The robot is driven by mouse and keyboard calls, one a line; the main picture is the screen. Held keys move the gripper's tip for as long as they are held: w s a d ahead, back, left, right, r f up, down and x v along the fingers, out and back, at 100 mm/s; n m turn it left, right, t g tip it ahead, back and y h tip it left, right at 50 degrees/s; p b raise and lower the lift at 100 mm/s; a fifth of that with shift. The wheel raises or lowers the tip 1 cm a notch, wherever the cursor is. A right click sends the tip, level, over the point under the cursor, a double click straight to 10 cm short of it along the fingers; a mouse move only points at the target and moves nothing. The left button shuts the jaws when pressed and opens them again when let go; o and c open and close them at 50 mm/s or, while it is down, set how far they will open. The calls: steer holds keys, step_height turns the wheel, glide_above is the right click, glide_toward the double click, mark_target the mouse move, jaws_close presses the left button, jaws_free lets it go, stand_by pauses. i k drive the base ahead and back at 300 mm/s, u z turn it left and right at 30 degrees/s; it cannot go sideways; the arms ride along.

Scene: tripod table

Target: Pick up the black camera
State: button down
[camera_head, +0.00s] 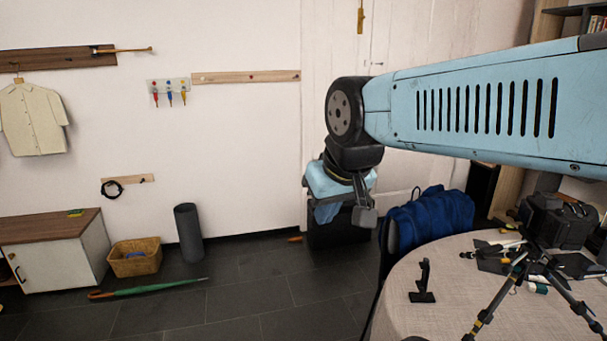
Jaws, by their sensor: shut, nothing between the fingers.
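My gripper (366,215) is shut and empty. It hangs from the end of my light-blue arm, in the air left of the round table (460,312). A bulky black object (556,222) stands at the table's right side, behind a black tripod (530,270). It may be the black camera or a case; I cannot tell which. A small upright black item on a flat base (423,284) stands nearer the table's left edge. My gripper is apart from all of these, above and to their left.
Several small items (495,248) lie around the tripod. The table's front left is clear.

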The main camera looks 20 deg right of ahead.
mark_target(553, 229)
steer(key=u, duration=0.9)
steer(key=i, duration=0.1)
steer(key=z, duration=2.95)
steer(key=k, duration=0.9)
steer(key=z, duration=0.2)
steer(key=i, duration=0.9)
steer(key=u, duration=0.1)
